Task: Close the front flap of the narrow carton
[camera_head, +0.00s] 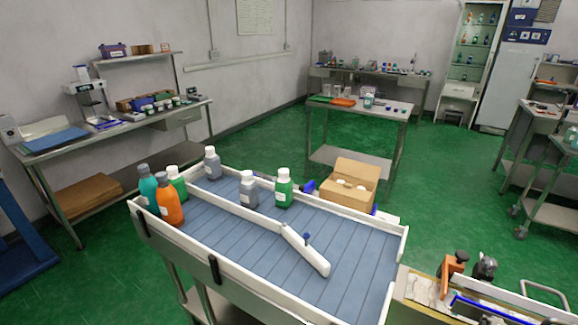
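An open brown cardboard carton (345,195) stands just beyond the far edge of the blue-grey conveyor table, right of centre. One flap stands raised at its back, and pale items show inside. I cannot tell whether it is the narrow carton, and its front flap is not clearly distinguishable. Neither of my grippers is in view, and no arm of mine shows.
The white-railed conveyor table (372,262) fills the foreground, with several bottles on it, including an orange one (168,203), and a white diverter bar (306,250). A cluttered bench (430,312) is at lower right. Green floor (450,200) is clear to the right.

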